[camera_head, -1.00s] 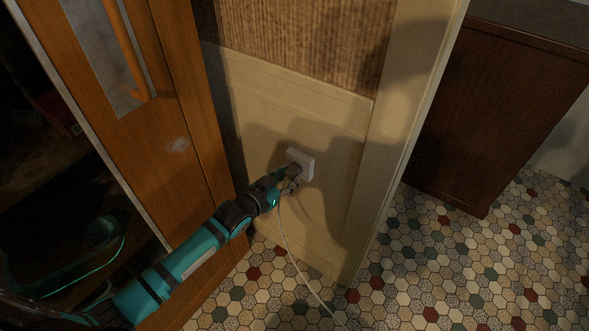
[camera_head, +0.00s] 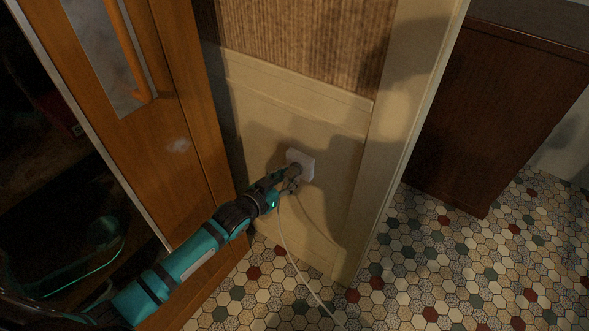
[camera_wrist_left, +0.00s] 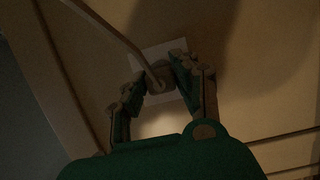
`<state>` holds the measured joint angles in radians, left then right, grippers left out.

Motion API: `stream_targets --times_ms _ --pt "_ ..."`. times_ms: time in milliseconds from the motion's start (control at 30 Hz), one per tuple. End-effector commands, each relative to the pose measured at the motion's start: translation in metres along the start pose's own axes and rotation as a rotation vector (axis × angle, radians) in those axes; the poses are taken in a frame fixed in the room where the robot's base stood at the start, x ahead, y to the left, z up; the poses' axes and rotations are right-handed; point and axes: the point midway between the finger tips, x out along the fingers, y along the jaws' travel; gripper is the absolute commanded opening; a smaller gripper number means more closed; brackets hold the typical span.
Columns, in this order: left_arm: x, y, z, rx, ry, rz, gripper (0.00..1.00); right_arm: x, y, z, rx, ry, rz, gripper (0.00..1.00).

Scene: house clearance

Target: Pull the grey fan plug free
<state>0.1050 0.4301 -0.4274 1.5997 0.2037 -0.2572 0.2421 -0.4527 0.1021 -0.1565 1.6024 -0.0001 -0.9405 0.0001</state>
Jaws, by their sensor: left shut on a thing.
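The white socket plate (camera_head: 307,162) sits low on the cream wall panel. It also shows in the wrist view (camera_wrist_left: 172,49). My left gripper (camera_head: 292,174) is at the plate, shut on the grey fan plug (camera_wrist_left: 158,79). In the wrist view my left gripper (camera_wrist_left: 160,76) has one finger on each side of the plug. The plug is in front of the plate; I cannot tell how deep it sits. Its pale cable (camera_head: 285,244) hangs down to the floor and crosses the upper left of the wrist view (camera_wrist_left: 110,32). My right gripper is not in view.
An orange-brown wooden cabinet (camera_head: 185,110) stands close on the left, beside my left arm. A cream door frame (camera_head: 400,120) rises to the right of the socket. A dark brown cabinet (camera_head: 485,110) stands further right. The hexagon-tiled floor (camera_head: 450,270) is clear at lower right.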

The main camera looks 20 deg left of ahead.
Motion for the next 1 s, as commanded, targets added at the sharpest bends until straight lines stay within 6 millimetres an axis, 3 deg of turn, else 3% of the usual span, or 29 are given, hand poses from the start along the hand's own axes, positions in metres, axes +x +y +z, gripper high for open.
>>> stream_targets --times_ms 100,133,333,667,767,1000 --pt "0.000 0.000 0.000 0.000 0.001 0.000 0.00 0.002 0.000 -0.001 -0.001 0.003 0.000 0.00" --pt "0.000 0.000 0.000 0.000 0.001 0.000 0.31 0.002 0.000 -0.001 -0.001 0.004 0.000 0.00" --pt "0.000 0.000 0.000 0.000 0.001 0.000 0.56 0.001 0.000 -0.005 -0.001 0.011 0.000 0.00" --pt "-0.004 0.000 0.001 0.000 -0.001 0.000 0.56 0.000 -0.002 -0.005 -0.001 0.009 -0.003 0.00" --pt "-0.017 -0.001 0.001 0.000 -0.001 -0.001 0.56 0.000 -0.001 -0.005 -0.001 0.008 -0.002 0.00" --pt "-0.068 0.000 0.002 0.001 -0.002 0.001 0.56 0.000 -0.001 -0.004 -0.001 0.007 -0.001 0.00"
